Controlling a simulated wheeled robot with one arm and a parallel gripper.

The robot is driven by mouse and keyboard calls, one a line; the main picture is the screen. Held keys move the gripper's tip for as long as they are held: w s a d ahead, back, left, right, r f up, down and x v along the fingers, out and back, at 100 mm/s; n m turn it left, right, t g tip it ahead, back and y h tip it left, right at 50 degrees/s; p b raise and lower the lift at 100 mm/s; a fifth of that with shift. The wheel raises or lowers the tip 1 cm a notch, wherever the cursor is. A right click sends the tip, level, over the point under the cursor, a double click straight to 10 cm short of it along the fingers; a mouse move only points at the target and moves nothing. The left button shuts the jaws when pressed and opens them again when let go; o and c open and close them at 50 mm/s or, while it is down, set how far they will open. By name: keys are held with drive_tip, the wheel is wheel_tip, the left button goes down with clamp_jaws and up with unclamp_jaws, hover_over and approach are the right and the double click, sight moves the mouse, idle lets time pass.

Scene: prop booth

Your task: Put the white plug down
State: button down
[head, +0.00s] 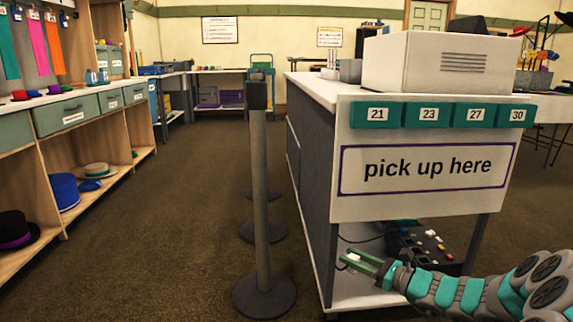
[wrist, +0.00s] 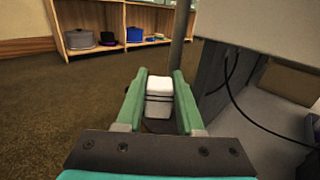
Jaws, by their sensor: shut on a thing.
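The white plug (wrist: 159,88) is a small white block between the two green fingers of my gripper (wrist: 159,100) in the wrist view. My gripper is shut on it. In the head view my gripper (head: 362,262) is low at the front of the counter, near its lower shelf, with the white plug (head: 353,257) showing small between the fingertips. In the wrist view the plug appears over the brown floor, with the counter's side to the right. I cannot tell whether the plug touches anything below.
The counter (head: 433,210) has a "pick up here" sign and a low white shelf (head: 352,290). A black box with coloured buttons (head: 425,243) stands on that shelf. A dark cable (wrist: 245,110) hangs beside my gripper. A grey post (head: 262,200) stands left. Open floor (head: 180,220) lies beyond.

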wheel_tip(320, 180, up, 6)
drive_tip(key=s+a+p, duration=0.1)
drive_tip(key=a+p, duration=0.1)
drive_tip(key=p, duration=1)
drive_tip(key=shift+a+f+n+g+y+p, duration=0.15)
drive_tip(key=shift+a+n+g+y+p, duration=0.15)
drive_tip(key=shift+a+g+p, duration=0.1)
drive_tip(key=shift+d+f, duration=0.1)
drive_tip(key=shift+f, duration=0.1)
